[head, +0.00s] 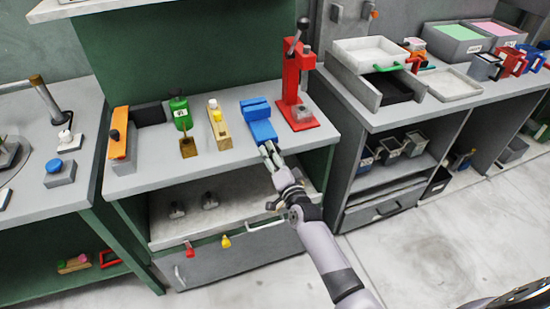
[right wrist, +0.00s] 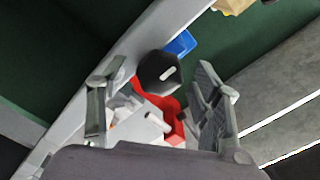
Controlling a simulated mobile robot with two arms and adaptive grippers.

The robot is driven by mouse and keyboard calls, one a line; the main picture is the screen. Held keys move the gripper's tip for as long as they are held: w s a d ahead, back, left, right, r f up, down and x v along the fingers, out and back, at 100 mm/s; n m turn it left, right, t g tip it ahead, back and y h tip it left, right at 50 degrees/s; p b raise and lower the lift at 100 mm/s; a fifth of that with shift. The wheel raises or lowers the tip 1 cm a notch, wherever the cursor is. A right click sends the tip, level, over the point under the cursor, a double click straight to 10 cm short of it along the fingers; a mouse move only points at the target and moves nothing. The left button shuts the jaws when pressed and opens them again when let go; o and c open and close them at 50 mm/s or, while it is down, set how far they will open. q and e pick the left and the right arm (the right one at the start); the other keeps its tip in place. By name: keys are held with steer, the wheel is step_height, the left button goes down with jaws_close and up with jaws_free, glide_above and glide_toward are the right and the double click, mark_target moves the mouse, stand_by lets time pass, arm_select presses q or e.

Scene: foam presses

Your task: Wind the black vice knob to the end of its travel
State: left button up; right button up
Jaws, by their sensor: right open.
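The blue vice (head: 262,130) sits near the front edge of the grey bench, between a wooden block with a yellow part and the red press. My right gripper (head: 268,150) is at the vice's front. In the right wrist view, the black knob (right wrist: 158,72) lies between the two spread fingers of my open right gripper (right wrist: 157,80). A pale bar mark shows on the knob's face. A small part of the blue vice (right wrist: 182,44) shows behind it. No finger clearly touches the knob. My left gripper is not in view.
The red lever press (head: 293,85) stands close on the right; its red base (right wrist: 170,103) shows in the wrist view. A shelf (head: 230,215) lies below.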

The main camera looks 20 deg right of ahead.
steer(key=s, duration=1.2)
steer(key=shift+d, duration=0.2)
steer(key=s+a+f+n+g, duration=0.1)
steer(key=s+f+n+g, duration=0.3)
steer(key=f, duration=0.6)
steer(key=s+f+g+y, duration=0.15)
steer(key=s+f, duration=0.35)
steer(key=f, duration=0.5)
steer(key=s+a+f+n+g+h, duration=0.1)
steer(key=s+f+n+g, duration=0.3)
steer(key=f, duration=0.7)
steer(key=s+d+f+n+g, duration=0.1)
steer(key=s+f, duration=0.4)
steer(key=s, duration=0.6)
steer(key=s+d+f+n+g, duration=0.2)
steer(key=s+f+g, duration=0.2)
steer(key=s, duration=0.7)
steer(key=s+d+f+n+g+h, duration=0.1)
steer(key=s+d+f+n+g, duration=0.1)
steer(key=s+f, duration=0.6)
steer(key=s, duration=0.3)
steer(key=shift+d+f, duration=0.15)
steer(key=shift+s+g, duration=0.1)
steer(key=shift+g, duration=0.15)
